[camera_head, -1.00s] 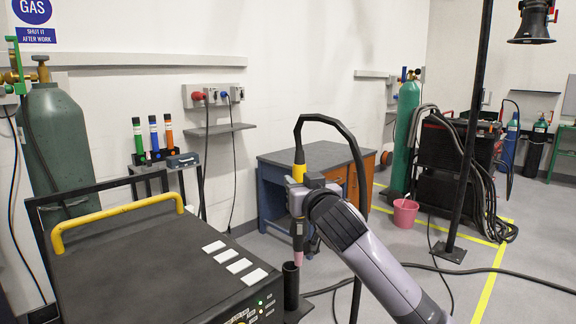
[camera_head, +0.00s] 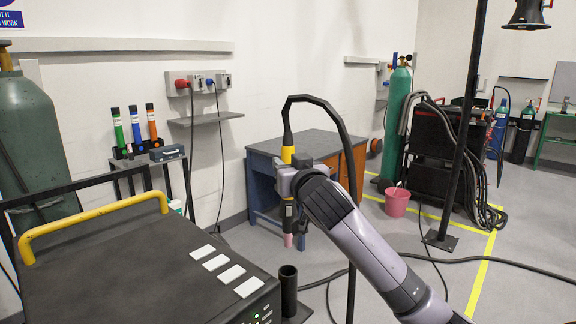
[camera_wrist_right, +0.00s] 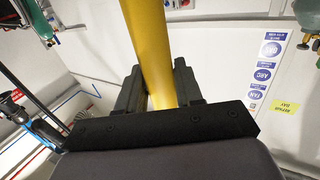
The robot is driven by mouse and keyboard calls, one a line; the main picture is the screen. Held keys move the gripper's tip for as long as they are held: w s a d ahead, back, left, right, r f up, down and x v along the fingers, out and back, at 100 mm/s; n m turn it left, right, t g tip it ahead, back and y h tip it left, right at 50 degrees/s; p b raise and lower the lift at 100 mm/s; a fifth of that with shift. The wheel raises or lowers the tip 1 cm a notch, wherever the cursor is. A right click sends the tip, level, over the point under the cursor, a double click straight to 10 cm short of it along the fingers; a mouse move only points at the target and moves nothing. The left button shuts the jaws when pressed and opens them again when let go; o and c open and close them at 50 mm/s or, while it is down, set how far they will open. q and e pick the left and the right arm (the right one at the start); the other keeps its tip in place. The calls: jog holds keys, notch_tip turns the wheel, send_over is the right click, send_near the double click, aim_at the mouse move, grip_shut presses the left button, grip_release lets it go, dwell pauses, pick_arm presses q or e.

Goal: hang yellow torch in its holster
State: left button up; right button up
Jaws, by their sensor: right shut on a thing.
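The yellow torch (camera_head: 288,154) hangs nearly upright in my right gripper (camera_head: 287,180), with its pinkish tip pointing down and a black cable looping up from its top. In the right wrist view, the torch's yellow handle (camera_wrist_right: 148,45) runs between the two black fingers of the right gripper (camera_wrist_right: 158,88), which are shut on it. The holster looks to be the dark upright tube (camera_head: 288,292) at the right side of the black machine. The torch tip shows just above the tube's mouth in the picture, apart from it; the depth between them is hard to tell. My left gripper is out of view.
The black machine (camera_head: 130,262) with a yellow handle (camera_head: 95,222) and several white tags fills the lower left. A dark-topped workbench (camera_head: 318,143) stands behind the torch. A black pole (camera_head: 459,150), a pink bucket (camera_head: 397,201) and floor cables lie to the right.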

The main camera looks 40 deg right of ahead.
aim_at(288, 232)
jog(key=shift+r, duration=0.1)
jog(key=shift+f+b, duration=4.3)
jog(key=shift+f, duration=1.95)
jog(key=shift+f+b, duration=0.5)
jog(key=shift+f, duration=0.45)
